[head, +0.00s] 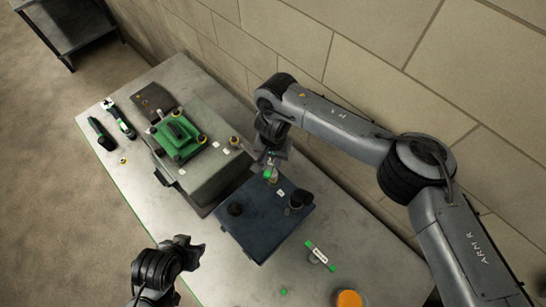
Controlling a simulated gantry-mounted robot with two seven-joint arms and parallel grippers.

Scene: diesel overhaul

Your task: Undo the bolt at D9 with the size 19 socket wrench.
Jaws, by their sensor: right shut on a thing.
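My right gripper (272,160) is over the far edge of a dark blue block (262,240), near the wall. It is shut on a small green-topped piece (269,174), partly hidden by the gripper; I cannot tell whether this is the size 19 socket wrench. A grey engine housing (206,178) with a green cover (178,138) stands left of the block, with several yellowish bolt-like parts on and around the cover. The D9 mark is too small to read. My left gripper (196,256) is low in the picture, apart from everything; its jaw opening is unclear.
Green-black tools (101,134) lie at the table's far left. A green labelled piece (319,254) and an orange cylinder (348,298) are at the front right. The wall is close behind.

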